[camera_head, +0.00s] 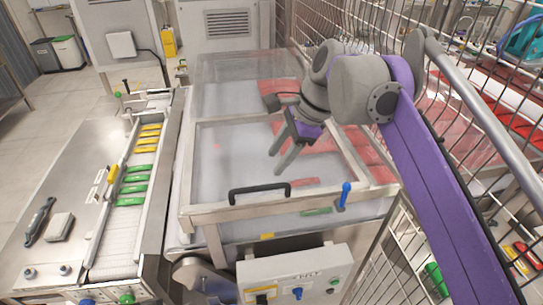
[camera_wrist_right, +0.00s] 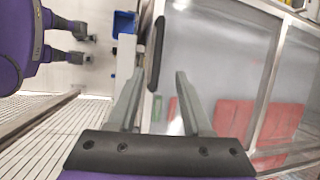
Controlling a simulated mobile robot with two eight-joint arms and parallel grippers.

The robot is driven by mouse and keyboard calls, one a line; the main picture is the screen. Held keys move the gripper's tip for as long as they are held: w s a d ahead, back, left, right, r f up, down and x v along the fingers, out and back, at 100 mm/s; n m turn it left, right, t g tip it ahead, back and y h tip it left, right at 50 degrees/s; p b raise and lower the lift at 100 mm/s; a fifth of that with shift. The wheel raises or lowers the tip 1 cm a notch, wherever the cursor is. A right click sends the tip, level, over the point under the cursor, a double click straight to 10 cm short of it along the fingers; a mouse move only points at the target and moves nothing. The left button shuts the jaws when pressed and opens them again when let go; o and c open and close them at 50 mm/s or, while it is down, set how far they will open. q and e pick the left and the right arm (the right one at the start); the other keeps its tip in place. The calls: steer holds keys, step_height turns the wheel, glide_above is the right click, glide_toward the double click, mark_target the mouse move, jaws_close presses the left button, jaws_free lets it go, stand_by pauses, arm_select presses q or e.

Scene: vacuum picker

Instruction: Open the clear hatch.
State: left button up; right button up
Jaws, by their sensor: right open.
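The clear hatch, a see-through panel in a pale metal frame (camera_head: 187,160), lies over the top of the machine and looks closed. Its black bar handle (camera_head: 260,192) runs along the front edge of the hatch. My right gripper (camera_head: 277,163) hangs above the hatch, behind the handle in the head view. It is open and empty, fingers pointing down. In the right wrist view the handle (camera_wrist_right: 156,55) shows beyond and between the open fingertips (camera_wrist_right: 158,75), apart from them. My left gripper is not seen in the head view.
A blue-knobbed lever (camera_head: 345,190) stands at the hatch's front right corner. A control box (camera_head: 295,275) is below the front. A conveyor (camera_head: 115,240) with green and yellow packs runs at left. Wire fencing (camera_head: 480,60) stands at right. Red packs (camera_wrist_right: 232,118) lie under the hatch.

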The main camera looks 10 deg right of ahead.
mark_target(260, 188)
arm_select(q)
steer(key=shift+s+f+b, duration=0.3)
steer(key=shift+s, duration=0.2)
arm_select(e)
steer(key=x, duration=1)
steer(key=shift+s+a+r, duration=0.1)
steer(key=shift+s+a, duration=0.1)
steer(key=shift+a, duration=0.05)
steer(key=shift+c, duration=0.2)
jaws_close()
steer(key=shift+r, duration=0.15)
stand_by(0.3)
